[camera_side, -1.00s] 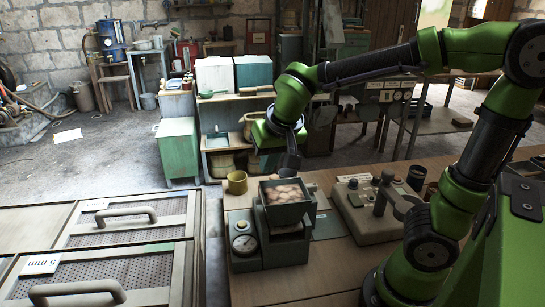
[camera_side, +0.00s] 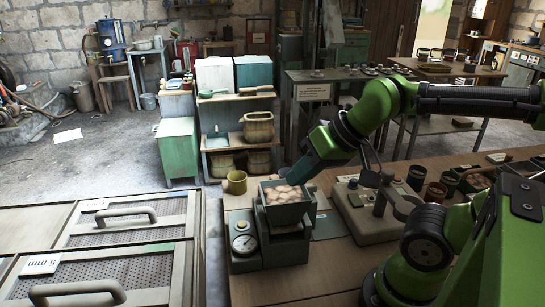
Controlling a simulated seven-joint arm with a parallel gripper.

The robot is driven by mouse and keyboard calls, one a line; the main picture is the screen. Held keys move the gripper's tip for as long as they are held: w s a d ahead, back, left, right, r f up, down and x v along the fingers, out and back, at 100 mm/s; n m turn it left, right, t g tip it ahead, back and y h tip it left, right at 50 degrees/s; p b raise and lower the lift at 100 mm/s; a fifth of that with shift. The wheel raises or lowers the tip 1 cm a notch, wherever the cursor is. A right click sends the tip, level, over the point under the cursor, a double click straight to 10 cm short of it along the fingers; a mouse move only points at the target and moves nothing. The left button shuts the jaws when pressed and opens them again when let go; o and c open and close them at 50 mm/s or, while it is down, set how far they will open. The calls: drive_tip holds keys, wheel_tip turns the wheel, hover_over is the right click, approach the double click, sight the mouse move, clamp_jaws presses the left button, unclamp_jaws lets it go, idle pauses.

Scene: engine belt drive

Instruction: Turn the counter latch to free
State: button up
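I cannot make out a part that is clearly the counter latch. A grey-beige bench device (camera_side: 372,222) with dark knobs and a lever-like arm (camera_side: 400,204) stands on the wooden table, right of centre. Left of it is a dark green weighing scale (camera_side: 270,252) with a round dial, carrying a dark tray (camera_side: 287,213) of brownish lumps. My gripper (camera_side: 303,171) hangs tilted just above the tray's back right corner, left of the bench device. Its fingers are small and dark, so their opening is unclear, and I see nothing held.
A yellowish mug (camera_side: 237,182) stands behind the scale. Dark cups (camera_side: 416,177) stand behind the bench device at the right. Framed mesh trays with handles (camera_side: 125,217) fill the front left. A shelf unit (camera_side: 237,125) stands behind the table.

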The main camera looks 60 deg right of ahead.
drive_tip(key=o, duration=0.5)
drive_tip(key=shift+w+d+f+m+g+h, duration=0.15)
drive_tip(key=shift+w+d+m+g, duration=0.05)
drive_tip(key=shift+w+d, duration=0.35)
drive_tip(key=shift+w+d+f+m+g+h, duration=0.15)
drive_tip(key=shift+w+d+m+g, duration=0.05)
drive_tip(key=shift+w+d, duration=0.25)
drive_tip(key=shift+c, duration=0.2)
drive_tip(key=shift+o, duration=0.5)
drive_tip(key=w+d, duration=0.1)
drive_tip(key=w+d+n+g, duration=0.1)
drive_tip(key=d, duration=0.1)
drive_tip(key=w+d+n+g+h, duration=0.1)
drive_tip(key=d, duration=0.1)
drive_tip(key=shift+w+d+r, duration=0.15)
drive_tip(key=shift+d+r, duration=0.05)
drive_tip(key=shift+r, duration=0.2)
drive_tip(key=w+d+r+n+g, duration=0.1)
drive_tip(key=d+r+n+g, duration=0.25)
drive_tip(key=d+n, duration=0.6)
drive_tip(key=f, duration=0.5)
drive_tip(key=a+f+n, duration=0.1)
drive_tip(key=f, duration=0.5)
drive_tip(key=a+f+n+g, duration=0.1)
drive_tip(key=f, duration=0.5)
drive_tip(key=shift+w, duration=0.1)
clamp_jaws()
